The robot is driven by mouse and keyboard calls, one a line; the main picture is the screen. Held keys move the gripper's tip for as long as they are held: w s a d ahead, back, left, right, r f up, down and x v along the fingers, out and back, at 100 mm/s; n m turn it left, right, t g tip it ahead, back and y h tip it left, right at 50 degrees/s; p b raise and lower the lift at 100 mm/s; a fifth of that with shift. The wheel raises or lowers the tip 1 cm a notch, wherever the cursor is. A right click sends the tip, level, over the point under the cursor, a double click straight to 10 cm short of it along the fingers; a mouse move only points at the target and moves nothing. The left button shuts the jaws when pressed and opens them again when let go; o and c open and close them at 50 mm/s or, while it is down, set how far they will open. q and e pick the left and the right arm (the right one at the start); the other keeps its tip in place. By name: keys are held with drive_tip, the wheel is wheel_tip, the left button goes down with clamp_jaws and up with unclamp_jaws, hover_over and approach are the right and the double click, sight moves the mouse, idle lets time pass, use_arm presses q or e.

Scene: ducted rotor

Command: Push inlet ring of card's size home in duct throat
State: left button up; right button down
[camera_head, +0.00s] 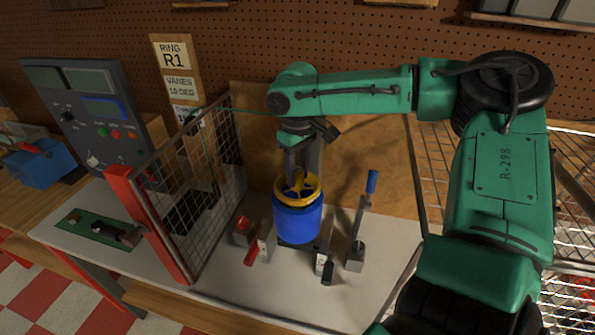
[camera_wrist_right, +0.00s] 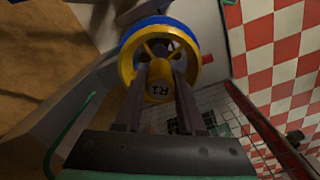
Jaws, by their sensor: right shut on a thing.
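The yellow inlet ring (camera_head: 314,190) has spokes and a hub, and sits at the top of the upright blue duct (camera_head: 298,222). In the wrist view, the ring (camera_wrist_right: 192,68) has R1 on its hub and covers most of the duct's mouth; blue (camera_wrist_right: 150,24) shows along one side. Yellow shows above the blue rim; I cannot tell how deep the ring sits. My right gripper (camera_head: 299,177) points down over the duct, its two fingers shut on the ring's hub. The card (camera_head: 173,56) on the pegboard reads RING R1. My left gripper is not in view.
A mesh guard with a red post (camera_head: 150,225) stands left of the duct. A blue-handled lever (camera_head: 364,212) stands at its right. Red (camera_head: 251,254) and black (camera_head: 327,272) handled clamps stand in front. A control panel (camera_head: 90,115) is at the left.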

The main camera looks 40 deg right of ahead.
sight(297, 169)
drive_tip(key=shift+f+b, duration=0.45)
drive_tip(key=shift+f, duration=0.6)
drive_tip(key=shift+c, duration=2.1)
unclamp_jaws()
drive_tip(key=shift+r, duration=0.1)
drive_tip(key=shift+r, duration=0.35)
wheel_tip(297, 169, up, 14)
drive_tip(key=b, duration=0.2)
drive_tip(key=shift+f, duration=0.2)
